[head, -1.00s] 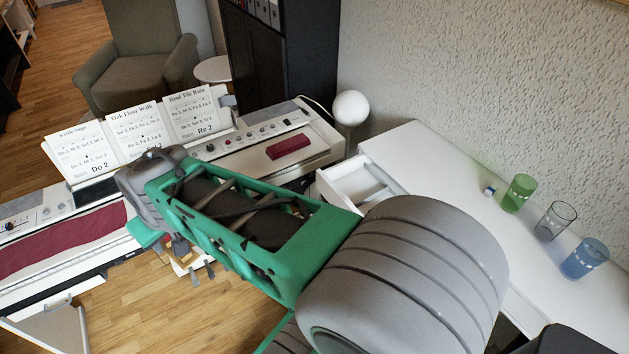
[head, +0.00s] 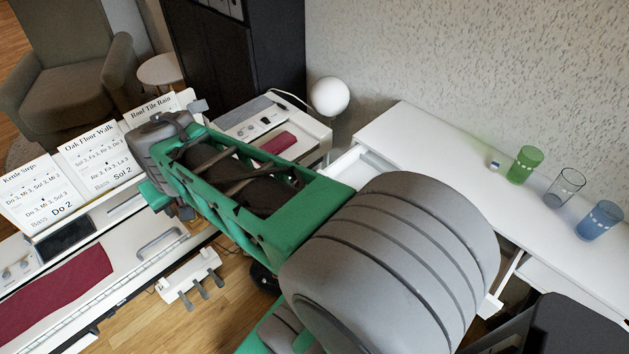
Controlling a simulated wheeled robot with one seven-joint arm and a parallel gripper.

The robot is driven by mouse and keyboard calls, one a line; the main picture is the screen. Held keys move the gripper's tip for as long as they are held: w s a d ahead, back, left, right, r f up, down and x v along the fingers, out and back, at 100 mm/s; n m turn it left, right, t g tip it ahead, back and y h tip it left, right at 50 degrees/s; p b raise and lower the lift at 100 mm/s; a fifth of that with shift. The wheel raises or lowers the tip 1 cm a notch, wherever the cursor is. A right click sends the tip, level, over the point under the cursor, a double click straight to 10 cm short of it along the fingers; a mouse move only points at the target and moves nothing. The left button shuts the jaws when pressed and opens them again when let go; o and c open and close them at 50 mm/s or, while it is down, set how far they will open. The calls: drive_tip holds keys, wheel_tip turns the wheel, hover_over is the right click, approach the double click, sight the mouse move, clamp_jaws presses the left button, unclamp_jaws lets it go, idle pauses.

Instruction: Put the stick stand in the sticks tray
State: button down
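My gripper (head: 181,208) is at the far end of my green and grey arm, over the piano's front edge. Its fingers are small and partly hidden under the wrist, so its opening does not show. I cannot make out a stick stand or a sticks tray for certain. An open white drawer (head: 345,166) juts from the left end of the white desk, and my arm hides much of it. Green (head: 525,165), clear (head: 566,187) and blue (head: 600,221) cups stand on the desk.
The digital piano (head: 130,265) carries song sheets (head: 92,165), a red cloth (head: 55,290) and a grey handle-shaped piece (head: 160,243). A pedal unit (head: 188,275) is below. The desk's middle (head: 440,140) is clear.

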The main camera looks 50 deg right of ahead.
drive_tip(key=s+d+f+m+g+h+b, duration=0.1)
drive_tip(key=s+d+f+m+h+b, duration=0.3)
drive_tip(key=d, duration=0.8)
drive_tip(key=s+d+r+m+g+y+b, duration=0.15)
drive_tip(key=s+d+m, duration=0.4)
drive_tip(key=d, duration=0.55)
drive_tip(key=s+d+f+m+g+h+b, duration=0.1)
drive_tip(key=s+d+m+b, duration=0.25)
drive_tip(key=s+d, duration=0.45)
drive_tip(key=s+d+f+m+g+h+b, duration=0.15)
drive_tip(key=s+d+m, duration=0.3)
drive_tip(key=s, duration=0.75)
drive_tip(key=shift+m+y, duration=0.25)
drive_tip(key=shift+y, duration=0.25)
drive_tip(key=w+d+f, duration=0.2)
drive_tip(key=w, duration=0.1)
drive_tip(key=w+d+f, duration=0.6)
drive_tip(key=w, duration=0.1)
drive_tip(key=shift+f, duration=0.25)
drive_tip(key=shift+w+d+f, duration=0.15)
drive_tip(key=shift+d+f, duration=0.05)
drive_tip(key=shift+f, duration=0.1)
drive_tip(key=f, duration=0.3)
drive_tip(key=shift+w+d+f+b, duration=0.2)
drive_tip(key=shift+w+f+b, duration=0.05)
drive_tip(key=shift+f+b, duration=0.05)
